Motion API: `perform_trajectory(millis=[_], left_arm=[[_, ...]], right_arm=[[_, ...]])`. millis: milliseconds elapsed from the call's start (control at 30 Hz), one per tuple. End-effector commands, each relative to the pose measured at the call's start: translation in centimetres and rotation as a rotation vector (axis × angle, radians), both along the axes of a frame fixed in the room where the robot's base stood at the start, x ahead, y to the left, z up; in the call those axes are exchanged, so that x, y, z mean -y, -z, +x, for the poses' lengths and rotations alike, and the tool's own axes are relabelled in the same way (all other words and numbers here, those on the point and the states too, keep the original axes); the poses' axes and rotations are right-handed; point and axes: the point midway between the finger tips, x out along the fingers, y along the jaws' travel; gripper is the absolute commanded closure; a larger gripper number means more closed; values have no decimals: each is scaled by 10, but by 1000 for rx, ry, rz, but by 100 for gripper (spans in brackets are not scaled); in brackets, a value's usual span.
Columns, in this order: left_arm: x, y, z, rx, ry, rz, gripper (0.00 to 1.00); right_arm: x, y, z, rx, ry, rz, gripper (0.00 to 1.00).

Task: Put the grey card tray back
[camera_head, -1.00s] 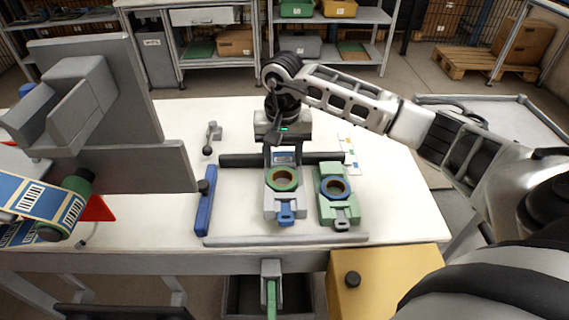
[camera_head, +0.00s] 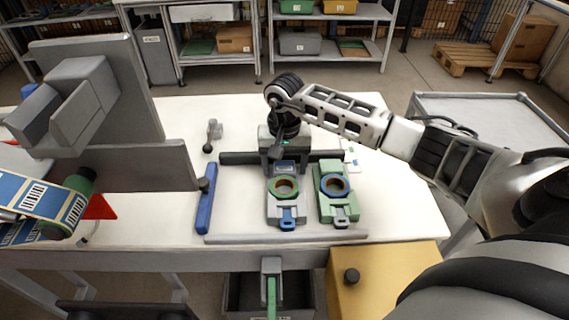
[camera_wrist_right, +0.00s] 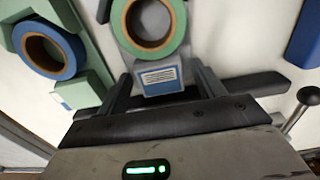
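The grey card tray (camera_head: 272,209) stands on the white table. It bears a green-rimmed reel (camera_head: 271,187), a blue label at its far end and a blue tab at its near end. My right gripper (camera_head: 286,165) reaches down at the far end. In the right wrist view its two fingers (camera_wrist_right: 163,90) stand either side of the label block (camera_wrist_right: 158,78), spread wider than it, and look open. Finger contact with the tray is hard to judge. My left gripper is not clearly seen.
A green tray (camera_head: 325,211) with a blue reel stands close on the right. A dark bar (camera_head: 236,158) runs behind the trays, and a grey strip (camera_head: 230,239) lies in front. A blue bar (camera_head: 206,199) lies left. Grey panels stand further left.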

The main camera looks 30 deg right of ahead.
Motion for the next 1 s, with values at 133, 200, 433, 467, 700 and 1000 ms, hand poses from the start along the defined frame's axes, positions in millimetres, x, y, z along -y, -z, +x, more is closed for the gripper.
perform_trajectory(millis=[133, 200, 433, 467, 700, 1000], left_arm=[[0, -2, 1, 5, 0, -1, 64], [0, -4, 1, 6, 0, -2, 64], [0, -3, 1, 5, 0, 1, 64], [0, -2, 1, 5, 0, 0, 64], [1, 3, 1, 4, -2, -9, 64], [3, -1, 3, 14, -7, -23, 64]], right_arm=[[0, 0, 0, -1, 0, 1, 32], [0, -1, 0, -1, 0, 1, 32], [0, -24, 1, 4, -1, 0, 32], [0, -30, 1, 5, -1, -1, 32], [0, -83, 1, 5, 0, -1, 32], [0, -120, 0, 1, 1, 1, 32]])
